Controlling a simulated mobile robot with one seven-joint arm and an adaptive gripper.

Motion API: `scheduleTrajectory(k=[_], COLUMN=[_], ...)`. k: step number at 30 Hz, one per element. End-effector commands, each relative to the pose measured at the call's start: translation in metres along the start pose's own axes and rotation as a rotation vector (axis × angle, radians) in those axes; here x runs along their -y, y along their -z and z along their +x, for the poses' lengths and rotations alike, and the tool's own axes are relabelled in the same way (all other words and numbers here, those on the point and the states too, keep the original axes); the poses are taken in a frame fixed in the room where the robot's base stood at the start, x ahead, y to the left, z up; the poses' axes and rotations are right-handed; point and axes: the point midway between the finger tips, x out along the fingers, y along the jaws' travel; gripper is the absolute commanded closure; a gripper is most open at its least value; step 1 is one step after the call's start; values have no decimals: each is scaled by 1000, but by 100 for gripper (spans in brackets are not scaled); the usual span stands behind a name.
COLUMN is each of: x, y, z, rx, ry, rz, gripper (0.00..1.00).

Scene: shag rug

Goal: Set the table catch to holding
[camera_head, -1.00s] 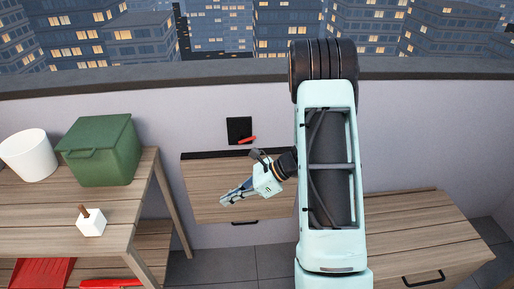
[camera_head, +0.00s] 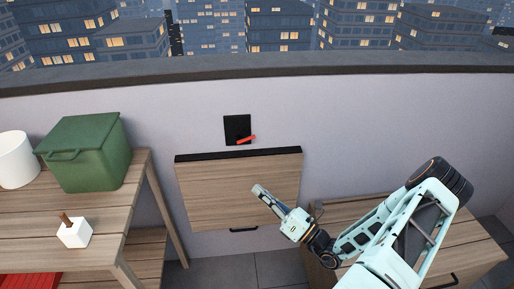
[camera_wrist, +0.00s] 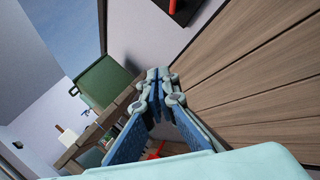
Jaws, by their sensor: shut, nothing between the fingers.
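The catch is a black square plate (camera_head: 236,128) on the wall with a red lever (camera_head: 246,139) across its lower part, pointing right and slightly up. Below it the wooden table panel (camera_head: 215,190) hangs against the wall, with a black strip along its top and a dark handle (camera_head: 243,229) at its bottom edge. My gripper (camera_head: 257,190) is shut and empty, in front of the panel's right half, below and apart from the lever. In the wrist view my gripper (camera_wrist: 155,76) is also shut, and the red lever (camera_wrist: 172,6) is cut off at the top edge.
A wooden bench (camera_head: 100,204) at left carries a green bin (camera_head: 88,155), a white bucket (camera_head: 14,160) and a white block with a brown peg (camera_head: 74,236). A red item (camera_head: 30,287) is below. A low wooden cabinet (camera_head: 470,240) stands at right. The wall around the catch is clear.

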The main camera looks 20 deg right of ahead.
Motion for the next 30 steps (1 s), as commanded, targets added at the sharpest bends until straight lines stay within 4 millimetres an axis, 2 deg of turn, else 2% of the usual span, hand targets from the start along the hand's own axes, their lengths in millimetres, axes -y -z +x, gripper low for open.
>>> scheduleTrajectory(k=[1,6,10,23,26,30], x=[8,24,31,33,33,35], y=[-9,-40,-54,-59,-60,-66], z=[-8,-27,-37,-40,-36,-20], rx=[70,246,323,350,349,348], ry=[27,91,117,127,125,123], rz=[13,31,36,37,37,36], gripper=[100,100,100,100,100,100])
